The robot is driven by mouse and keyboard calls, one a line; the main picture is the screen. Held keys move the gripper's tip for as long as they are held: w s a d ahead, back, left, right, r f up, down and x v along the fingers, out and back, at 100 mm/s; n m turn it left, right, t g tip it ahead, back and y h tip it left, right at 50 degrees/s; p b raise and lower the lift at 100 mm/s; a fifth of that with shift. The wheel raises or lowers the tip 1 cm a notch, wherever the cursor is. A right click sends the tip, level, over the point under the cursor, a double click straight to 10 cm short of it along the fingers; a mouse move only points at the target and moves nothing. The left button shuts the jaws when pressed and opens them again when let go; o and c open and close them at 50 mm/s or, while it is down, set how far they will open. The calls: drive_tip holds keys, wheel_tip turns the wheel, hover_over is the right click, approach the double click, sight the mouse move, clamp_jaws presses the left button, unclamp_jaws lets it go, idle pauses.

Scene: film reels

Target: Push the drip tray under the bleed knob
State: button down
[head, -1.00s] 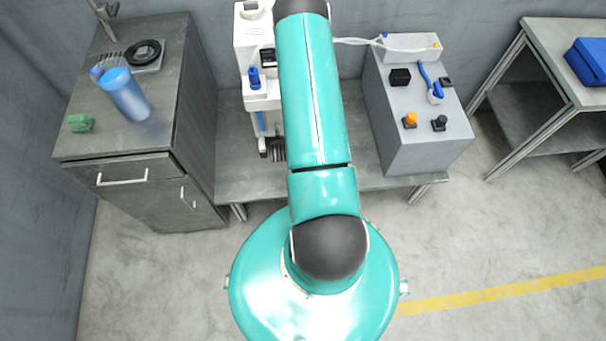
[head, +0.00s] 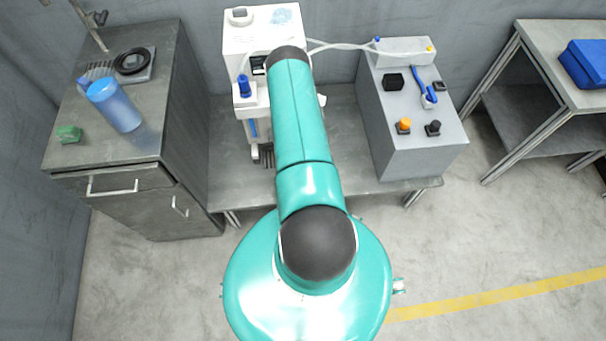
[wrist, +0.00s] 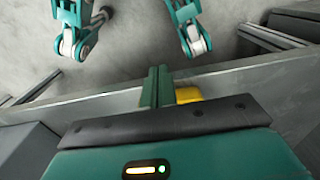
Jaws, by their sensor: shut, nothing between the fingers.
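A white machine (head: 262,28) stands at the back of the low bench in the head view. A blue knob (head: 244,86) sits on its front left; I cannot tell for certain that it is the bleed knob. A dark slatted piece (head: 266,156), apparently the drip tray, shows low at the machine's front, partly hidden by my arm. My gripper (wrist: 157,74) shows in the wrist view with its green fingers together and empty, over the bench edge. In the head view my arm hides it. A yellow piece (wrist: 188,95) shows beside the fingers; I cannot tell what it is.
A grey control box (head: 410,135) stands on the bench's right side. A dark cabinet (head: 115,115) with a blue cup (head: 115,105) is at left. A metal side table (head: 560,95) with a blue case is at right. The bare bench top (head: 345,150) shows between machine and box.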

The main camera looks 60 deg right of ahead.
drive_tip(key=shift+w+d+f, duration=1.3)
drive_tip(key=shift+w+d, duration=0.05)
drive_tip(key=shift+d, duration=0.15)
drive_tip(key=shift+d, duration=0.1)
